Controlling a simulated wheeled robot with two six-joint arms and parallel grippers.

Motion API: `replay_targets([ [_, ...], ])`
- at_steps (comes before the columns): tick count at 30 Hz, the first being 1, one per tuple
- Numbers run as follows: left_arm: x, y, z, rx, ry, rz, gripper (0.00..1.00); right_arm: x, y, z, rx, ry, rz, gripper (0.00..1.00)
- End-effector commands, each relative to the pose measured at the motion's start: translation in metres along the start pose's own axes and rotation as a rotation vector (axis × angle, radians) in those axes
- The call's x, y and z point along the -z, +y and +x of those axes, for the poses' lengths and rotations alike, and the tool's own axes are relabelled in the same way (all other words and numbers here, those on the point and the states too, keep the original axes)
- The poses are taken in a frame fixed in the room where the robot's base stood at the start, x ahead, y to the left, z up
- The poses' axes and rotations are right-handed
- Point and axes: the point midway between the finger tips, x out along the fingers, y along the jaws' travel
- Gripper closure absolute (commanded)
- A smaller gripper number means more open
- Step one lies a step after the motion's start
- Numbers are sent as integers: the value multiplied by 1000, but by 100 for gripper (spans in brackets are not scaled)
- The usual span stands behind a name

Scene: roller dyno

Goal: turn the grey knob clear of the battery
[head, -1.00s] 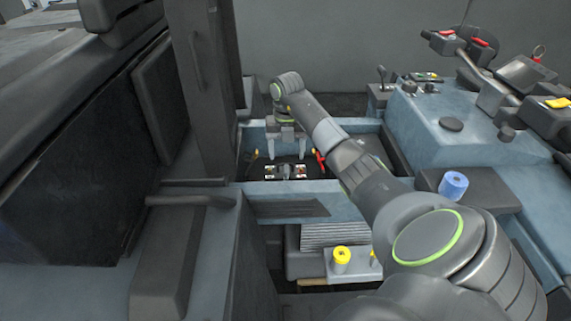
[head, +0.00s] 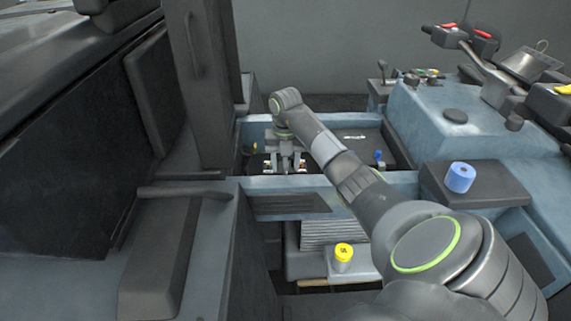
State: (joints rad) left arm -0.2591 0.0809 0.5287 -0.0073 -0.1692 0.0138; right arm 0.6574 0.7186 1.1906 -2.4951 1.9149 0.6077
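My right gripper (head: 285,166) reaches down into the blue-grey bay left of centre in the head view. Its fingers are low, at the top of the dark battery (head: 266,167), which has small coloured labels. The grey knob is mostly hidden by the fingers and cannot be picked out clearly. Whether the fingers touch or grip it is too small to tell. My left gripper is out of view.
A crossbeam (head: 355,183) runs in front of the bay. A blue roll (head: 459,177) stands on a dark pad to the right. A yellow-capped cylinder (head: 343,256) stands below the beam. A dark post (head: 200,85) rises left of the bay.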

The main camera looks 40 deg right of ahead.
Motion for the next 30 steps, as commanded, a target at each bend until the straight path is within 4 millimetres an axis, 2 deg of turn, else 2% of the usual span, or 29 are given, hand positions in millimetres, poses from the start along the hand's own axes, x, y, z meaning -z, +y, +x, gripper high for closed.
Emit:
replay_targets([
  [1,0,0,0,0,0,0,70,0,0,0,0,0,0,59],
  [10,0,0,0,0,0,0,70,0,0,0,0,0,0,99],
  [15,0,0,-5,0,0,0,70,0,0,-2,0,1,39,100],
  [24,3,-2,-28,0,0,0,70,1,0,-4,2,2,380,100],
  [30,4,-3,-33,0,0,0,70,0,0,-1,0,0,499,100],
])
